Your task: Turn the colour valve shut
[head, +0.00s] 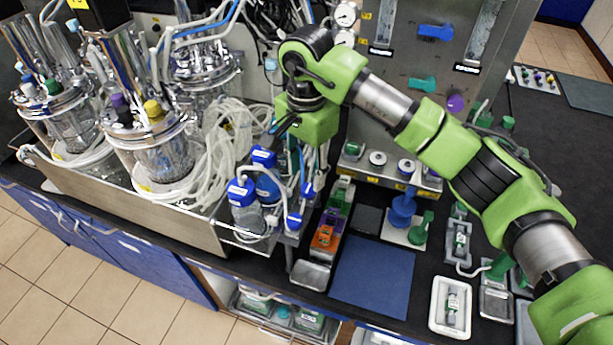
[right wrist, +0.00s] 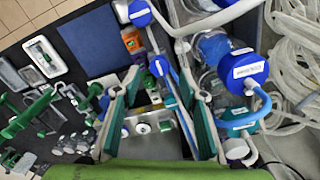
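Three coloured valve handles show on the grey panel in the head view: a blue handle (head: 435,31), a teal handle (head: 422,84) and a purple knob (head: 455,103). I cannot tell which one is the colour valve. My right gripper (head: 283,126) is to the left of the panel, above the blue-capped bottles and tubing, apart from these handles. In the right wrist view the right gripper (right wrist: 165,100) is open, its two fingers spread wide. Tubes and a blue cap show beyond and between the fingers, but nothing is visibly gripped. My left gripper is not in view.
Glass bioreactors (head: 155,150) with coiled white tubing (head: 225,145) stand at the left. Blue-capped bottles (head: 242,192) stand below my right gripper. A blue mat (head: 372,275) lies clear on the bench. My right arm crosses in front of the panel.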

